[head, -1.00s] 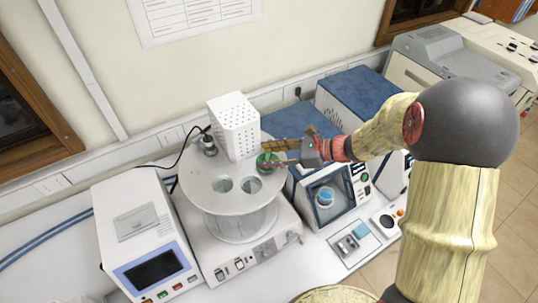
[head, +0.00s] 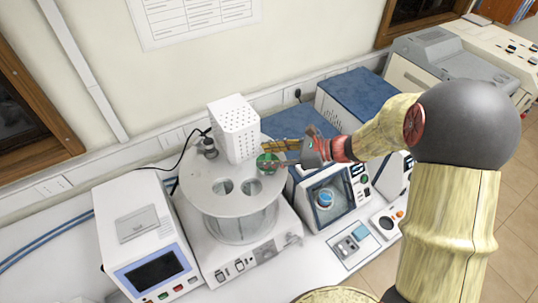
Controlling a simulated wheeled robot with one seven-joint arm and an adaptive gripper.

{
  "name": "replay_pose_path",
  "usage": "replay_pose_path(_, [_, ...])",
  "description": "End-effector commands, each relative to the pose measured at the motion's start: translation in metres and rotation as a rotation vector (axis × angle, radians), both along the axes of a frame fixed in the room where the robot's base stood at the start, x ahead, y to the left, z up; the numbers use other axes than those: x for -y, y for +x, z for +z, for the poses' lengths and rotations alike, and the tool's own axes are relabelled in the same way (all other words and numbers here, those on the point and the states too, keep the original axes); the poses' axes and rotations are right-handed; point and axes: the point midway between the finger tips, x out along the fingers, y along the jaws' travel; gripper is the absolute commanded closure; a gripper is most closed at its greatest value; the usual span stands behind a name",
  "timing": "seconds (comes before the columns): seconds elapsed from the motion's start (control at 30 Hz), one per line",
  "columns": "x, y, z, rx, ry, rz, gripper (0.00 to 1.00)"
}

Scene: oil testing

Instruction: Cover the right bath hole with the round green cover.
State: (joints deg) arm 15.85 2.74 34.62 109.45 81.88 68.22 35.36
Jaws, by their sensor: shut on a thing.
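The bath (head: 205,190) is a glass cylinder with a round grey lid, on a white base with controls. Two open holes show in the lid's front part, a left hole (head: 223,187) and a hole to its right (head: 250,186). The round green cover (head: 266,163) is at the lid's right edge. My gripper (head: 280,157) reaches in from the right and is shut on the green cover. I cannot tell whether the cover touches the lid or hangs just above it. The part of the lid under the cover and fingers is hidden.
A white perforated box (head: 235,128) stands on the lid behind the cover. A white instrument with a dark screen (head: 150,255) is left of the bath. A blue-topped device (head: 335,185) stands close on the right, under my arm.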

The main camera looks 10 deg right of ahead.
Motion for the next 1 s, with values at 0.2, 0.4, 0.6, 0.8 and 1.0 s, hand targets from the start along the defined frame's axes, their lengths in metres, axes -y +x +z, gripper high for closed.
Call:
replay_pose_path(0.2, [0.000, 0.000, -0.001, 0.000, 0.000, 0.000, 0.82])
replay_pose_path(0.4, [0.000, 0.000, -0.004, 0.000, 0.000, 0.000, 0.82])
replay_pose_path(0.6, [0.000, 0.000, -0.008, 0.000, 0.000, 0.000, 0.82])
replay_pose_path(0.8, [0.000, 0.000, -0.012, -0.001, 0.000, 0.000, 0.82])
replay_pose_path(1.0, [0.000, 0.000, -0.015, -0.001, 0.000, 0.000, 0.82])
